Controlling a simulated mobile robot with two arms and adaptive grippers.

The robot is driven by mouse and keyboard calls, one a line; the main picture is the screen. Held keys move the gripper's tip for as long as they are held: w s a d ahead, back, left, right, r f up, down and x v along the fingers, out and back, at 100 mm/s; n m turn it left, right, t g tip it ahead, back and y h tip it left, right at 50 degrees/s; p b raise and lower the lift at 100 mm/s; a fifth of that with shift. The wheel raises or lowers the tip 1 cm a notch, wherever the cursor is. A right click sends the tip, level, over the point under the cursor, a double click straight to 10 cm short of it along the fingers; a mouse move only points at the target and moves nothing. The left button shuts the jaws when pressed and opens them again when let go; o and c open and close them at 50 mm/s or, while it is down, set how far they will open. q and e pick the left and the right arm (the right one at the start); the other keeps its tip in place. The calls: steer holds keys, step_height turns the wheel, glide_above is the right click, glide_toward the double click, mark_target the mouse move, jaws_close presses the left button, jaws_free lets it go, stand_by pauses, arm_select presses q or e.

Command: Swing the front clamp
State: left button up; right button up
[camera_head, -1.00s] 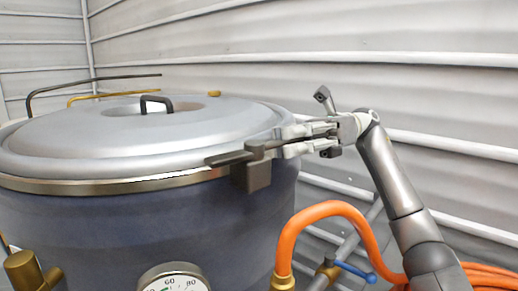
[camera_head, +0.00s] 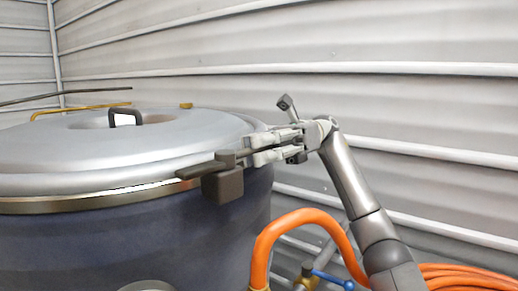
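The front clamp (camera_head: 222,185) is a dark grey block with a short bar, on the rim of the large vessel's lid (camera_head: 80,150). A dark handle runs from it to the right, between the fingers of my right gripper (camera_head: 262,149). These light grey fingers lie close above and below the handle and look shut on it. My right arm comes in from the lower right. The far end of the handle is hidden by the gripper. My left gripper is not in view.
The lid has a dark handle (camera_head: 125,117) on top, with a brass rod (camera_head: 82,108) behind it. An orange hose (camera_head: 290,221) curves up below my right arm, near a blue valve lever (camera_head: 330,278). A ribbed grey wall (camera_head: 400,100) stands behind.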

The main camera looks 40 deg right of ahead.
mark_target(278, 144)
steer(key=shift+o, duration=0.7)
steer(key=shift+s+d, duration=0.1)
steer(key=shift+d, duration=0.25)
steer(key=d, duration=0.2)
steer(key=w+d, duration=0.1)
steer(key=d, duration=0.2)
steer(key=shift+f, duration=0.1)
steer(key=shift+s+d, duration=0.1)
steer(key=shift+d, duration=0.85)
